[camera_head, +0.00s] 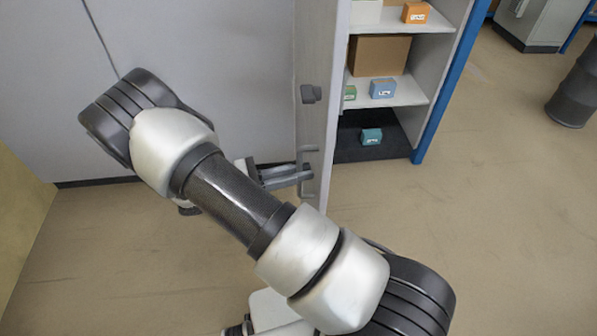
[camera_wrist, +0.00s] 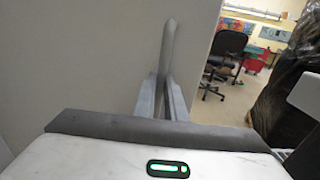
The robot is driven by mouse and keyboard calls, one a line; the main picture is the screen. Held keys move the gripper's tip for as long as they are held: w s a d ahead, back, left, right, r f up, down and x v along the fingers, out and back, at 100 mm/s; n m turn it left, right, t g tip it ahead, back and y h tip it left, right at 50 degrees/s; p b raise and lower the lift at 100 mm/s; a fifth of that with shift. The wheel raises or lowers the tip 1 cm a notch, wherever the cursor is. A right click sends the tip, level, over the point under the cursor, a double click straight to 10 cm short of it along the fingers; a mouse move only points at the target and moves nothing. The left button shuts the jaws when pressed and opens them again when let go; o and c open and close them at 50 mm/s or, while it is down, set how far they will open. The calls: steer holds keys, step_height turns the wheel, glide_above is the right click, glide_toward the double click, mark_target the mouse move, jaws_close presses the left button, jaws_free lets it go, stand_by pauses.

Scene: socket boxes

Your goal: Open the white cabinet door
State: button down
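The white cabinet door (camera_head: 318,60) stands swung open in the head view, seen at a steep angle, with the shelves showing to its right. It also fills the left of the wrist view (camera_wrist: 80,60). A grey bar handle (camera_head: 309,150) is on its lower part; in the wrist view the handle (camera_wrist: 169,45) rises between my fingertips. My gripper (camera_head: 300,174) is at the handle's lower part. In the wrist view my gripper's fingers (camera_wrist: 163,88) sit close on both sides of the bar and appear shut on it. My arm crosses in front, hiding part of the floor.
Inside the cabinet (camera_head: 437,90) are a brown box (camera_head: 378,55), an orange box (camera_head: 415,13), a blue box (camera_head: 383,88) and a teal box (camera_head: 371,136). A dark barrel (camera_head: 578,88) stands far right. The floor (camera_head: 480,210) right of the door is clear.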

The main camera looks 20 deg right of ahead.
steer(key=c, duration=1.9)
jaws_free()
steer(key=shift+w+r, duration=0.15)
steer(key=shift+c, duration=0.2)
steer(key=shift+o, duration=0.7)
steer(key=shift+a, duration=0.1)
steer(key=a, duration=1.7)
steer(key=shift+w, duration=0.15)
